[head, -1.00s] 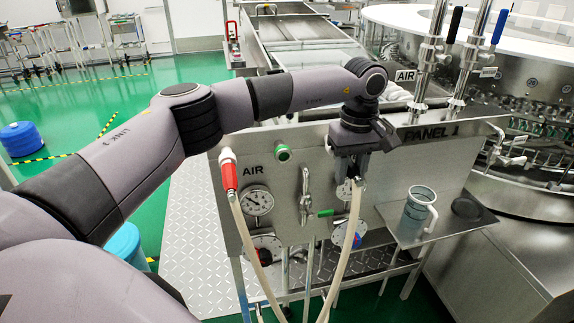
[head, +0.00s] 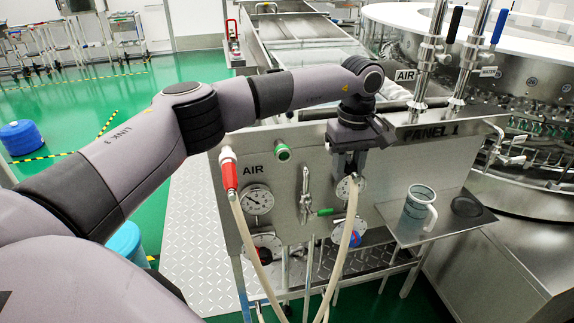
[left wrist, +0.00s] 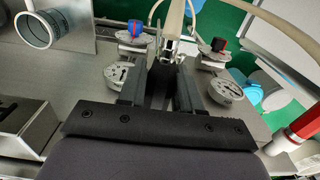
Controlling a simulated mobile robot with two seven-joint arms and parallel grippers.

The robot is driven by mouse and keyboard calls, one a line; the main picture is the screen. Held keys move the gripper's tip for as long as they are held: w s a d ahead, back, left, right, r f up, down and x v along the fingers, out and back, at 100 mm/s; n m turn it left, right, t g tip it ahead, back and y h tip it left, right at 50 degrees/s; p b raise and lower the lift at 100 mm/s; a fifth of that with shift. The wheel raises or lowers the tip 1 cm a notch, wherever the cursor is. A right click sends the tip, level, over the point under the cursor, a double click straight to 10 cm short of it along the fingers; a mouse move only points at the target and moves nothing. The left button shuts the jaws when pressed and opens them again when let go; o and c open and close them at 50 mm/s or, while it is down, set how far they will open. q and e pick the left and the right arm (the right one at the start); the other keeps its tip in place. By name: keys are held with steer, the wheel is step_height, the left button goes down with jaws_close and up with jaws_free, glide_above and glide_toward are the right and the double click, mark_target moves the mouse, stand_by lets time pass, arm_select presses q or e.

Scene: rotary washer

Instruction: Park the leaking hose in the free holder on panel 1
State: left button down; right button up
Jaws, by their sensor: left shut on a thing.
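Panel 1 (head: 400,165) is a steel panel lettered "PANEL 1" at the upper right and "AIR" at the left. My left gripper (head: 349,168) points down in front of it, right of its middle. A second hose with a red grip (head: 229,174) hangs at the panel's left. I cannot make out a free holder; the gripper hides part of the panel. No leak is visible.
A lever tap (head: 305,195), a green-ringed fitting (head: 282,152) and a gauge (head: 256,200) sit on the panel left of my gripper. A mug (head: 417,208) stands on a side shelf (head: 440,228) at the right. Upright pipes rise behind the panel.

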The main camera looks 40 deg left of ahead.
arm_select(q)
steer(key=shift+w+a, duration=0.1)
steer(key=shift+a, duration=0.05)
steer(key=c, duration=0.7)
jaws_free()
steer(key=shift+r, duration=0.1)
step_height(320, 180, up, 7)
steer(key=shift+r+b, duration=0.1)
steer(key=shift+b, duration=0.3)
